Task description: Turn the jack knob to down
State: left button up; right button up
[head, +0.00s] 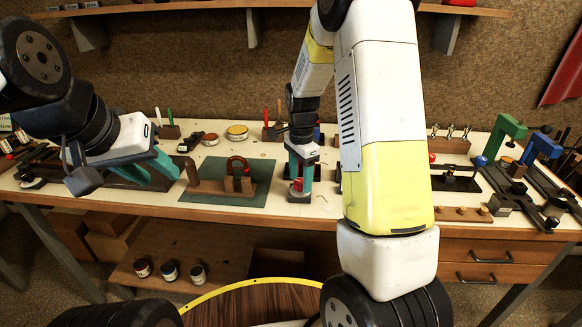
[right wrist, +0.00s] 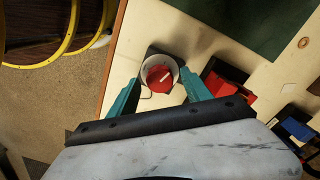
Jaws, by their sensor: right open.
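The jack knob (right wrist: 158,78) is a red round knob with a white mark, set inside a pale round rim on a dark block in the right wrist view. The white mark lies slanted, toward the upper right. In the head view its red (head: 297,185) shows low between the fingers of my right gripper (head: 301,176). That gripper is open, pointing down, with its teal fingers on either side of the knob; in the right wrist view (right wrist: 162,88) nothing is held. I cannot tell whether the fingers touch the rim. My left gripper (head: 152,172) hangs over the bench's left part, fingers apart and empty.
A green mat (head: 258,193) with a dark wooden block and red horseshoe piece lies left of the knob. Red and blue blocks (right wrist: 228,85) stand close to the right finger in the wrist view. The bench's front edge (head: 250,217) is near.

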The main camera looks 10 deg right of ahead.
grip_shut()
jog(key=shift+n, duration=0.4)
jog(key=n, duration=0.4)
jog(key=shift+n, duration=0.3)
jog(key=n, duration=1)
jog(key=shift+n, duration=0.4)
jog(key=n, duration=0.5)
jog(key=shift+n, duration=0.3)
